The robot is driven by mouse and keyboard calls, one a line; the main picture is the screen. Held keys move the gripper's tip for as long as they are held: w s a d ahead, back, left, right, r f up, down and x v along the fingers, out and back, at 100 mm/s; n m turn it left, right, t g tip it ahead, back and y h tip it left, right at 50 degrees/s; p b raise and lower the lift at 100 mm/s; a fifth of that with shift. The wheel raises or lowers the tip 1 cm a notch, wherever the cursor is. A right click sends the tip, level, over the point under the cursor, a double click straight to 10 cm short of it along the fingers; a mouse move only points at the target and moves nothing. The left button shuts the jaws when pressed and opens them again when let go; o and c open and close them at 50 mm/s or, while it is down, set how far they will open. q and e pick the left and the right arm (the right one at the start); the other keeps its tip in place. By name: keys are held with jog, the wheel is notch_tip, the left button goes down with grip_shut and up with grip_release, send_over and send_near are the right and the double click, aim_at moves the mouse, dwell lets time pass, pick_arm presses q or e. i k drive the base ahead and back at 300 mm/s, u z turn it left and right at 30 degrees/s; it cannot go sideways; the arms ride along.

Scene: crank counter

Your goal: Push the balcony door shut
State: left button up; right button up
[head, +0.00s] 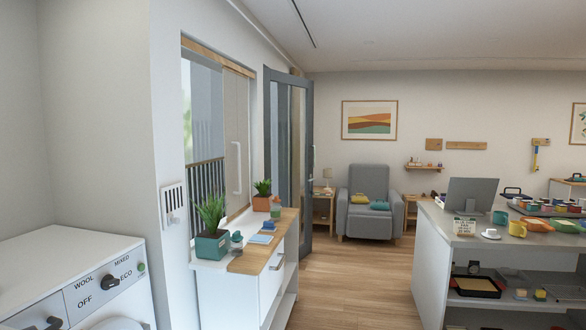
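The balcony door (290,150) is a grey-framed glass door in the left wall, beyond the window. It stands open, swung into the room, with its free edge towards the armchair. A handle (312,160) shows on that free edge. The lower part of the door is partly hidden behind the white cabinet. Neither of my grippers is in view, and nothing is seen touching the door.
A white cabinet (225,297) with plants stands along the left wall before the door. A washing machine (70,280) is at near left. A counter (428,262) with many items is at right. Open wooden floor (345,285) lies between, leading to a grey armchair (368,190).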

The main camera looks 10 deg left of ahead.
aim_at(305, 248)
jog(key=z, duration=0.3)
jog(key=i, duration=6.8)
